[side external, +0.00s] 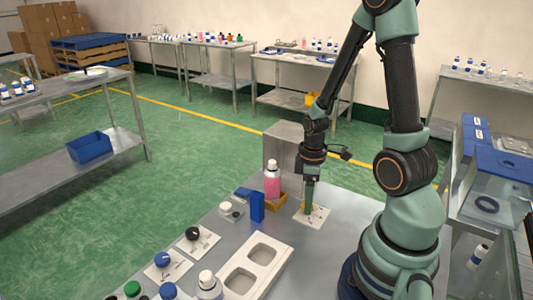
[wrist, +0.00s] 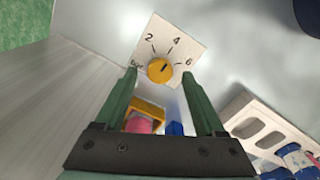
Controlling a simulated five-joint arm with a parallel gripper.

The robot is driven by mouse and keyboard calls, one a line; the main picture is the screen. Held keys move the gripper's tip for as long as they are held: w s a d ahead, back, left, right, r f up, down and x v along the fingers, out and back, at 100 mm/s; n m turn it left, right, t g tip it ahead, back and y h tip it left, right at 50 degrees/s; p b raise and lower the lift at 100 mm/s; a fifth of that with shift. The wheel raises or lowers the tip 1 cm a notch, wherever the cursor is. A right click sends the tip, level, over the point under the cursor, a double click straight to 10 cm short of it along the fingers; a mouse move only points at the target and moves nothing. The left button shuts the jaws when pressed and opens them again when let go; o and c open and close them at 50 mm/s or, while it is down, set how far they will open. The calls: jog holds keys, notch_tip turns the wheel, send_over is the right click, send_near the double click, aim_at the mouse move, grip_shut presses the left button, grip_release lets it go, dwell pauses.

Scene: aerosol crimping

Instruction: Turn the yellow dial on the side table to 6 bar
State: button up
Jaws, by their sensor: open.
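The yellow dial (wrist: 160,71) sits on a white plate (wrist: 188,40) marked 2, 4 and 6, with "bar" at the left. In the wrist view its dark pointer mark slants up and right, seemingly between the 4 and 6 lines. My gripper (wrist: 157,76) is open, with one green finger on each side of the dial in the picture. I cannot tell whether the fingers touch it. In the side view my gripper (side external: 309,204) points down at the plate (side external: 318,217) and mostly hides the dial.
A pink bottle (side external: 272,180) stands in a yellow holder beside a blue block (side external: 257,207). A white two-pocket tray (side external: 239,287) and plates with a black knob (side external: 193,233) and a blue knob (side external: 162,259) lie nearer the front. The metal tabletop (side external: 352,208) right of the dial plate is clear.

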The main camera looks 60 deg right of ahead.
jog(key=shift+f, duration=0.6)
grip_shut()
jog(key=shift+m, duration=0.3)
jog(key=m, duration=0.4)
jog(key=shift+m, duration=0.3)
jog(key=m, duration=0.4)
jog(key=shift+m, duration=0.3)
